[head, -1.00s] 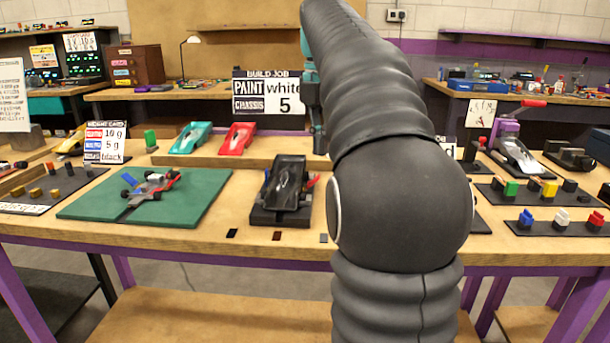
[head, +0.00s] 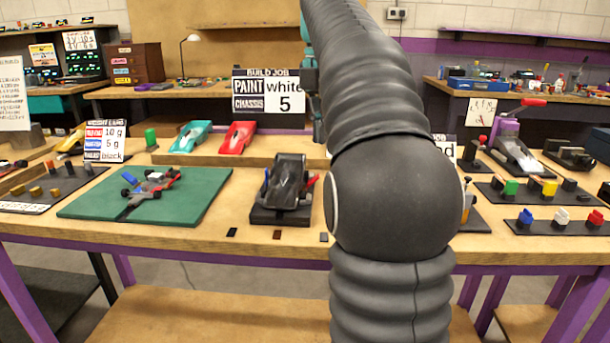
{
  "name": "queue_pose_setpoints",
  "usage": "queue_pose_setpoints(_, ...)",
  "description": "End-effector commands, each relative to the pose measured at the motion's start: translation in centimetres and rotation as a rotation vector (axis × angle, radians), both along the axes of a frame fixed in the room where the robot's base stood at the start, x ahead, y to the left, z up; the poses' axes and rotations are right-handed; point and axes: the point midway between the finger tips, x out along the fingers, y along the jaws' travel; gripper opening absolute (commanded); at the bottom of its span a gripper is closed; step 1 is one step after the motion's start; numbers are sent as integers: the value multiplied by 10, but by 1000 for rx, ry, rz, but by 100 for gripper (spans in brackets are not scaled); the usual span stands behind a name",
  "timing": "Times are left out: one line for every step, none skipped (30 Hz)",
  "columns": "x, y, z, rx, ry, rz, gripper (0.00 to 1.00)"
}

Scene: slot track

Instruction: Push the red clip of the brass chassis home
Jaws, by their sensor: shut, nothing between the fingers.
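A small wheeled chassis (head: 150,187) with red, grey and blue parts lies on the green mat (head: 205,196) at the left. It is too small to tell whether it is the brass one or how its clip sits. My gripper (head: 319,132) shows only as a narrow dark part beside my arm, above and behind the stand. It is shut and empty; most of it is hidden by my arm.
Teal (head: 191,136) and red (head: 238,137) car bodies rest on a ledge at the back. A build-job sign (head: 268,92) stands behind them. Small dark tiles lie at the front edge. Racks of coloured pieces (head: 556,222) stand at the right. Bare wood lies between mat and stand.

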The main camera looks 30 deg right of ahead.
Motion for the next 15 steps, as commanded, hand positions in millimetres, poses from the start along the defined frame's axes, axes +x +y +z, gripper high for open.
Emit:
queue_pose_setpoints(0,0,1,0,0,0,0)
queue_pose_setpoints(0,0,1,0,0,0,0)
queue_pose_setpoints(0,0,2,0,0,0,0)
queue_pose_setpoints(0,0,3,-1,0,0,0)
queue_pose_setpoints(0,0,4,-1,0,0,0)
queue_pose_setpoints(0,0,5,0,0,0,0)
queue_pose_setpoints(0,0,5,0,0,0,0)
queue_pose_setpoints(0,0,6,0,0,0,0)
queue_pose_setpoints(0,0,6,0,0,0,0)
queue_pose_setpoints(0,0,7,1,0,0,0)
queue_pose_setpoints(0,0,8,0,0,0,0)
queue_pose_setpoints(0,0,9,0,0,0,0)
queue_pose_setpoints(0,0,9,0,0,0,0)
queue_pose_setpoints(0,0,10,0,0,0,0)
queue_pose_setpoints(0,0,11,0,-1,0,0)
